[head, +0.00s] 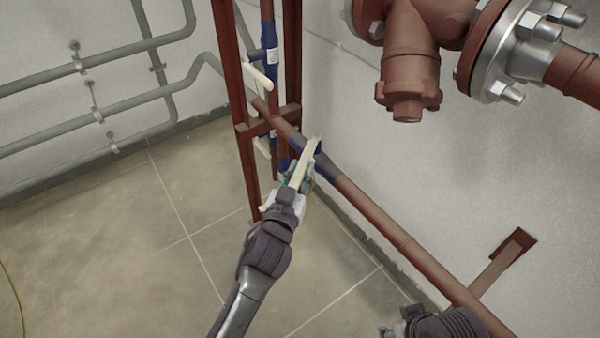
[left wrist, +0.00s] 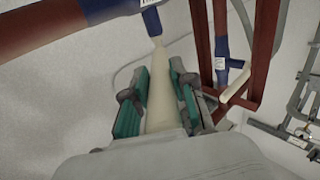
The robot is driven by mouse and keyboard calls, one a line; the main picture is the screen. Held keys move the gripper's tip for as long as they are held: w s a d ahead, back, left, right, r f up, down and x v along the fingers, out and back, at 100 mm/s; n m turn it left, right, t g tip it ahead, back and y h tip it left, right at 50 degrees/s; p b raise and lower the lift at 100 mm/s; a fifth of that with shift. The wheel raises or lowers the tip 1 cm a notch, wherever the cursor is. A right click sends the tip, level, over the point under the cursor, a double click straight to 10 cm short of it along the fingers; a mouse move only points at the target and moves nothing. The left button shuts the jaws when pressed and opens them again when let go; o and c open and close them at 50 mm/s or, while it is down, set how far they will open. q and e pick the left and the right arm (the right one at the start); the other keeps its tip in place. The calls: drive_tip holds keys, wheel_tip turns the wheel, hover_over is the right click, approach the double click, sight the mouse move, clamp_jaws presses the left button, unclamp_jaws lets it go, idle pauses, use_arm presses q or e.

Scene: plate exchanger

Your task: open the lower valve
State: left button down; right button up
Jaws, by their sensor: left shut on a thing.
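My left gripper (head: 298,178) is shut on a long cream valve handle (head: 306,158). In the left wrist view the handle (left wrist: 161,92) runs between the green finger pads of the gripper (left wrist: 159,105). The handle reaches up to a blue valve body (head: 318,163) on the sloping brown pipe; the body also shows in the left wrist view (left wrist: 151,18). The gripper hides the near part of the handle. Part of my right arm shows at the bottom edge of the head view; its fingertips cannot be made out.
A red-brown frame (head: 236,110) stands behind the gripper. Another blue valve (head: 271,45) with a cream handle (head: 258,76) is higher up. The brown pipe (head: 400,238) slopes down to the right along the wall. A large flanged fitting (head: 411,65) hangs at upper right.

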use_arm(q)
drive_tip(key=shift+d+r, duration=0.1)
drive_tip(key=shift+d, duration=0.05)
drive_tip(key=c, duration=0.9)
unclamp_jaws()
drive_tip(key=shift+c, duration=0.2)
drive_tip(key=shift+s, duration=0.3)
drive_tip(key=v, duration=1.1)
drive_tip(key=shift+s+a, duration=0.2)
drive_tip(key=shift+c, duration=0.2)
